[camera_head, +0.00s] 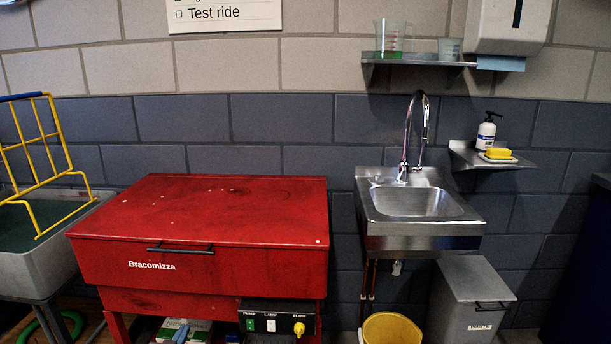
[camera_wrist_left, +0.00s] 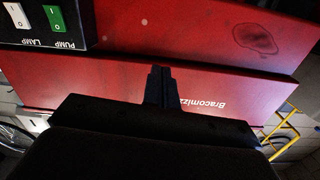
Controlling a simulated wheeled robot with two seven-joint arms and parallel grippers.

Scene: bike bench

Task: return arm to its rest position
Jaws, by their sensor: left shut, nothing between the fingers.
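My left gripper (camera_wrist_left: 160,72) shows in the left wrist view, its dark fingers together and empty. It is in front of the red Bracomizza parts washer (camera_wrist_left: 120,88); I cannot tell how far apart they are. The wrist view is turned over, so the washer's lettering reads upside down. In the head view the red washer (camera_head: 205,213) stands with its lid down and a black handle on its front. Neither of my grippers can be made out in the head view.
A steel sink (camera_head: 415,203) is right of the washer, with a yellow bucket (camera_head: 392,328) and a grey lidded bin (camera_head: 472,300) below. A grey basin with a yellow wire rack (camera_head: 40,165) is at left. A switch box (camera_head: 277,318) juts from the washer's front.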

